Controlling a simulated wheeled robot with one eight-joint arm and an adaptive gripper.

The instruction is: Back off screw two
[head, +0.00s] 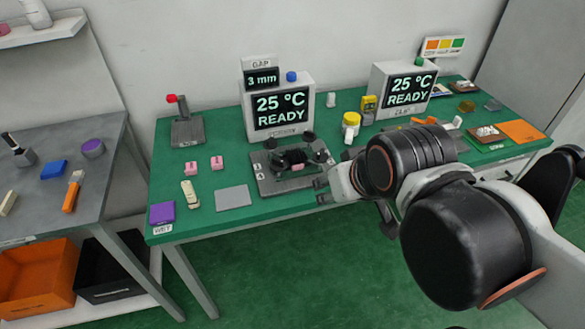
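A grey fixture (290,182) with several black knobs or screws stands on the green bench, in front of the left 25 °C READY display. One dark knob (308,137) shows at its back. The number labels are too small to read, so I cannot tell which is screw two. A dark cylindrical part with a pink piece lies across the fixture's middle. My gripper (323,190) is at the fixture's right front corner, pointing left. Its fingertips look apart with nothing between them. I cannot tell whether they touch the fixture.
The green bench (190,235) also holds a red-tipped lever stand (186,125), pink blocks (217,163), a grey plate (233,197), a purple block (162,212) and a yellow-capped jar (351,122). A second display (405,90) stands right. A grey table (50,195) is at left.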

